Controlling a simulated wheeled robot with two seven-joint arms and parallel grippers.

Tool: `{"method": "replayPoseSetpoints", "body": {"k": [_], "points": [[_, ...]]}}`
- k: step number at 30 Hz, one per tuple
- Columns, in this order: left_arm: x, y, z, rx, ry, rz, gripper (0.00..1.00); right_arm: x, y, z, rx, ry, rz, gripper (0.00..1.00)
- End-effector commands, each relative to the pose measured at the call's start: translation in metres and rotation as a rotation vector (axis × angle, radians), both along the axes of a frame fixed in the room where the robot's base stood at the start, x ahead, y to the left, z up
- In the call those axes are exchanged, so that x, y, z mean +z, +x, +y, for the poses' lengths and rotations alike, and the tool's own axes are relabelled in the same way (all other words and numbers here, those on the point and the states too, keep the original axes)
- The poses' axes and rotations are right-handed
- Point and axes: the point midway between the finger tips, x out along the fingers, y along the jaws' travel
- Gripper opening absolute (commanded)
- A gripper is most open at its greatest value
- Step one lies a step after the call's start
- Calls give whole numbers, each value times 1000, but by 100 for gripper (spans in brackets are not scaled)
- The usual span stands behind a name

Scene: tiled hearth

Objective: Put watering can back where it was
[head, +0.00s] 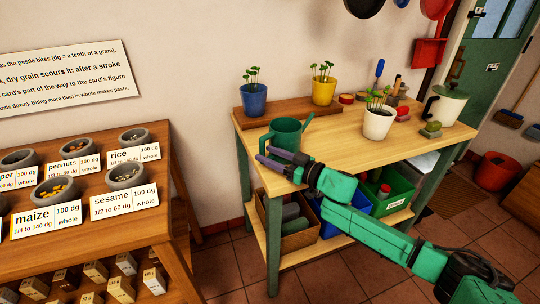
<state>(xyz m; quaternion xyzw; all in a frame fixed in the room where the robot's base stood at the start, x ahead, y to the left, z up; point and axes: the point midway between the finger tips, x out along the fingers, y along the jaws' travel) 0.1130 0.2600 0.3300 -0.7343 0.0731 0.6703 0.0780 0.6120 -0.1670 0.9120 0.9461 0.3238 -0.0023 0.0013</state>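The green watering can (285,132) is upright at the left end of the wooden workbench (345,142). Its spout points up to the right and its handle is on the left. My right gripper (264,155) reaches in from the right, with its two dark fingers across the can's lower part and handle side. The fingers lie close together and hide the can's base. I cannot tell whether they are shut on the handle or whether the can rests on the bench. My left gripper is not in view.
A raised board behind the can holds a blue pot (253,99) and a yellow pot (323,90) with seedlings. A table of grain bowls (126,176) is at left. Bins (296,225) fill the lower shelf.

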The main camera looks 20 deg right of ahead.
Motion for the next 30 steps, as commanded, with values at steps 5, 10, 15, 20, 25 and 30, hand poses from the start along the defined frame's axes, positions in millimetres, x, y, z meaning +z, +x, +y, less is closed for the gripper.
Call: {"method": "replayPoseSetpoints", "body": {"k": [5, 10, 15, 20, 25, 30], "points": [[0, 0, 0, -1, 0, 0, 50, 1, 0, 0, 0, -1, -1, 52], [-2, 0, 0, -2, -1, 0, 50, 0, -11, -10, -2, 0, 2, 52], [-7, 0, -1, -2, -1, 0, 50, -2, -36, -29, -2, 0, 6, 52], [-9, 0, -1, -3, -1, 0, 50, -1, -59, -47, -2, -1, 7, 52], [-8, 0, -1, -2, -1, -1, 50, 2, -80, -62, -1, 1, 5, 52], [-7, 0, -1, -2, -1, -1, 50, 3, -92, -72, 0, 0, 2, 52]]}}
